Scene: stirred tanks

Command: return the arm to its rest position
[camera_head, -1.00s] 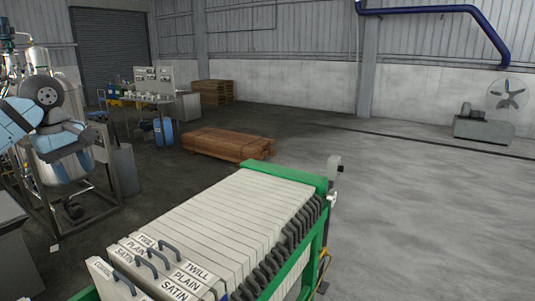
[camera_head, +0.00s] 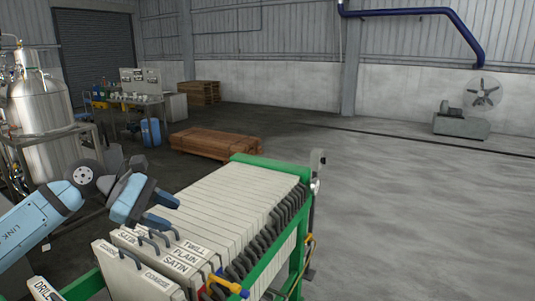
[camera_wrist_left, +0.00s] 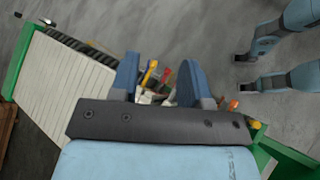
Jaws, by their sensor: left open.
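My left gripper (camera_head: 167,211) is blue and dark grey. In the head view it is open and empty, over the near left part of the filter press. Its arm comes in from the left, low and bent, marked with lettering. In the left wrist view its two blue fingers (camera_wrist_left: 157,80) stand apart, with the press and several small coloured tools or fittings behind them.
The filter press has a green frame (camera_head: 262,273) and white plates (camera_head: 225,213) labelled TWILL, PLAIN and SATIN. A steel tank (camera_head: 38,95) stands left. Stacked wood (camera_head: 215,144) lies behind. Open floor (camera_head: 410,220) is to the right. Blue parts show upper right in the wrist view.

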